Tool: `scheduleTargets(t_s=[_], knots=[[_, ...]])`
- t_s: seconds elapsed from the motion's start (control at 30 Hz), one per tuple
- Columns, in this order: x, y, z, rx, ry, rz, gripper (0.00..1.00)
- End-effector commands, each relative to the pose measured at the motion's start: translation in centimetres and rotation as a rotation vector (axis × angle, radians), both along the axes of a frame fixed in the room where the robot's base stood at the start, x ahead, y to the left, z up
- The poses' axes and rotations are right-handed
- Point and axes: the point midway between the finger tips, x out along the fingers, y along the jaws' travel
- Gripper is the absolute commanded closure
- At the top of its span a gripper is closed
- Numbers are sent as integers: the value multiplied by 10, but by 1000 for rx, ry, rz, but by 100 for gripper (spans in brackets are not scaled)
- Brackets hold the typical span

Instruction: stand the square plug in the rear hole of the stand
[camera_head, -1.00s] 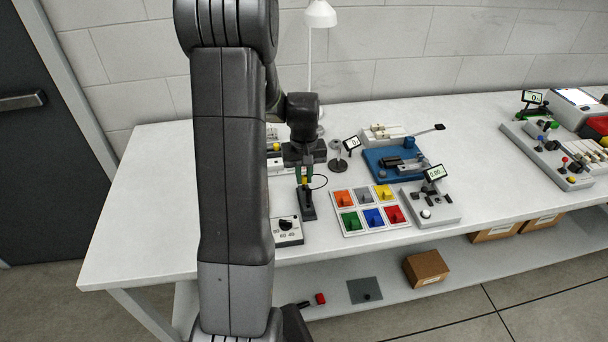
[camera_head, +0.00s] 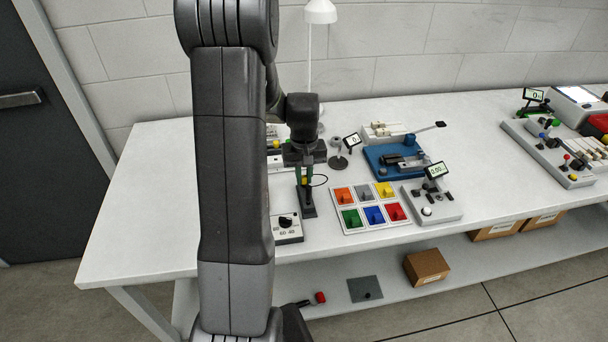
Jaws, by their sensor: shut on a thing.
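My gripper (camera_head: 304,181) points down over a dark, narrow stand (camera_head: 308,206) on the bench, just right of my arm. Its green-edged fingers are shut on a small yellow piece (camera_head: 304,182), which seems to be the square plug. The plug is at or just above the far part of the stand. I cannot tell whether it touches the stand or is in a hole. The holes are too small to make out, and the gripper hides part of the stand's far end.
A tray of coloured blocks (camera_head: 349,230) lies to the right of the stand. A dial box (camera_head: 288,230) is close in front at left. A small display (camera_head: 351,140) and blue fixture (camera_head: 380,163) stand behind right.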

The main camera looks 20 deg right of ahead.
Motion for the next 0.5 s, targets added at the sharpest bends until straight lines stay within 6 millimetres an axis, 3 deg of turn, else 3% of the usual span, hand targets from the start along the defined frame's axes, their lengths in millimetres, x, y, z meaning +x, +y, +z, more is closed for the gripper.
scheduleTargets(t_s=[0.5], knots=[[0, 0, -7, 0, 0, 0, 100]])
